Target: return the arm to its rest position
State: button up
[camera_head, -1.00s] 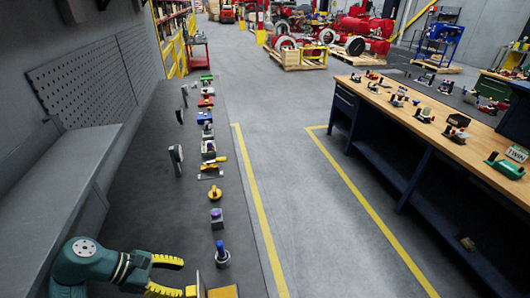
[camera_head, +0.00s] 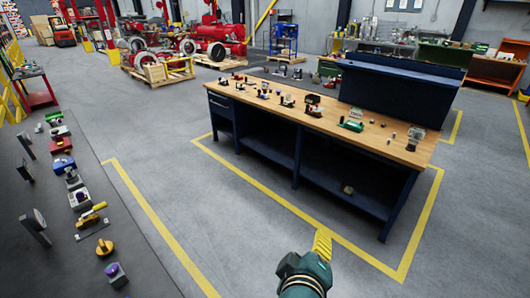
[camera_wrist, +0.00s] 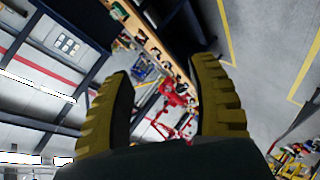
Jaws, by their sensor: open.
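My gripper (camera_head: 322,243) shows at the bottom middle of the head view, a dark green wrist with yellow ribbed fingers, over the grey floor in front of the workbench. In the wrist view my gripper (camera_wrist: 165,95) has its two yellow fingers spread wide apart with nothing between them. Beyond the fingers the wrist view shows a tilted view of the hall, with a red machine (camera_wrist: 174,92) far off. The rest of my arm is mostly outside the head view.
A blue workbench with a wooden top (camera_head: 370,135) bears several small valve parts. At the left, a dark grey table (camera_head: 45,265) carries a row of valves and fittings. Yellow lines (camera_head: 160,215) mark the floor. The floor between the tables is clear.

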jog(key=s+r+m+t+y+p, duration=0.1)
jog(key=s+r+m+t+p, duration=0.2)
jog(key=r, duration=0.9)
jog(key=s+a+r+m+t+y+p, duration=0.1)
jog(key=s+r+m+t+p, duration=0.2)
jog(key=r, duration=0.9)
jog(key=s+r+m+t+y+p, duration=0.1)
jog(key=s+r+t+p, duration=0.3)
jog(key=r, duration=0.8)
jog(key=m+p, duration=0.1)
jog(key=p, duration=0.1)
jog(key=shift+s+a+m+p, duration=0.35)
jog(key=shift+a+m, duration=0.05)
jog(key=shift+c, duration=0.2)
